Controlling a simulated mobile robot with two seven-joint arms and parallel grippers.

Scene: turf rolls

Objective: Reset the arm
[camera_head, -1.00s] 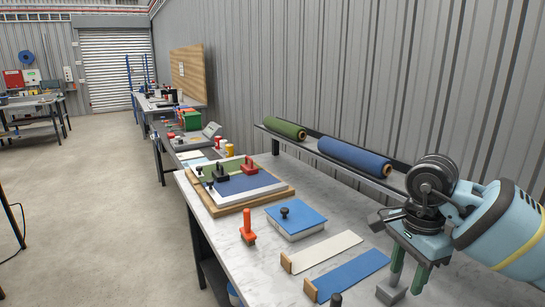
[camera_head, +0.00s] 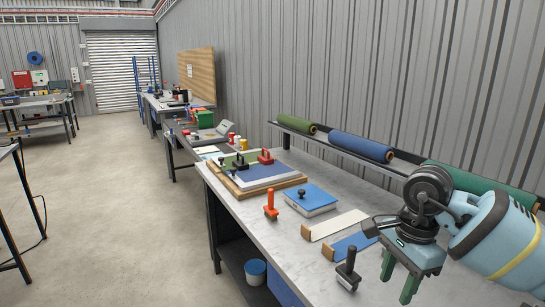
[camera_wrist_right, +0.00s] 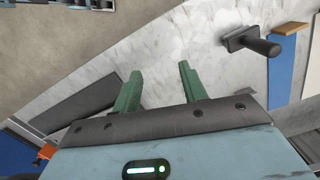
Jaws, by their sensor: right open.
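My right gripper (camera_head: 398,281) reaches in from the right over the near part of the marble-topped workbench (camera_head: 276,224). Its green fingers are apart with nothing between them. In the right wrist view the open fingers (camera_wrist_right: 160,92) show above the bench top. A dark-handled tool (camera_head: 348,272) stands on the bench to the left of the gripper, apart from it; it also shows in the right wrist view (camera_wrist_right: 255,42). My left gripper is not in view.
Blue and white strips (camera_head: 335,224) lie beside a blue-topped block (camera_head: 311,200) and an orange-handled tool (camera_head: 271,206). A framed board (camera_head: 229,187) lies farther back. Green and blue rolls (camera_head: 361,146) rest on the rear shelf. A blue bucket (camera_head: 255,271) is below. Open floor lies left.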

